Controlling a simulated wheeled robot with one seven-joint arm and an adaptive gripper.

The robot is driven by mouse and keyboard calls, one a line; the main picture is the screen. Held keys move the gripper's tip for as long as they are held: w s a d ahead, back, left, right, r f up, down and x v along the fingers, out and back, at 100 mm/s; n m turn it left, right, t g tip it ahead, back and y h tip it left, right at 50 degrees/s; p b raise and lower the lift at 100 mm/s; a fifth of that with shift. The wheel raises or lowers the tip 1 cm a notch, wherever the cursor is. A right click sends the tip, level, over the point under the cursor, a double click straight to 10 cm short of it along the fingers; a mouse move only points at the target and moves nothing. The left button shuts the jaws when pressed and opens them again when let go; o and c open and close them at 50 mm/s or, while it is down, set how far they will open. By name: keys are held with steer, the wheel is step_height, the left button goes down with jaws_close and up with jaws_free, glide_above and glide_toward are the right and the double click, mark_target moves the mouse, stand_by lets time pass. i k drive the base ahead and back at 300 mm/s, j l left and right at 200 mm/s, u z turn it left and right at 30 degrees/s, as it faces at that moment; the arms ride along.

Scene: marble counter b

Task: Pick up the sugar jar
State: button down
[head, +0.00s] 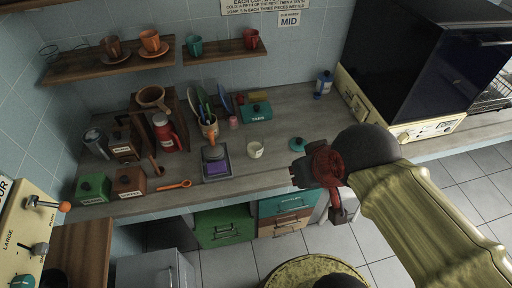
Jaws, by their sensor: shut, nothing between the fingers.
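I cannot pick out the sugar jar for certain, as the labels are too small to read surely. A blue jar (323,84) with a pale label stands at the back right of the counter. A brown canister (123,144) with a pale label stands at the left, near a brown box (128,181) and a green box (93,187), both labelled. My gripper (318,180) is shut and empty at the counter's front edge, right of the white cup (255,150). It is apart from all these containers.
A teal lid-like item (298,144) lies close to my gripper. A grey and purple scale-like device (215,163), an orange spoon (174,185) and a red flask (165,132) crowd the left. A large dark-fronted appliance (425,60) stands right. The back right counter is fairly clear.

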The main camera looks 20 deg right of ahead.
mark_target(254, 140)
steer(key=u, duration=2.4)
steer(key=z, duration=2.4)
steer(key=l+u, duration=0.25)
steer(key=l, duration=0.2)
steer(key=k+l+u, duration=0.1)
steer(key=l+u, duration=0.15)
steer(key=l, duration=0.2)
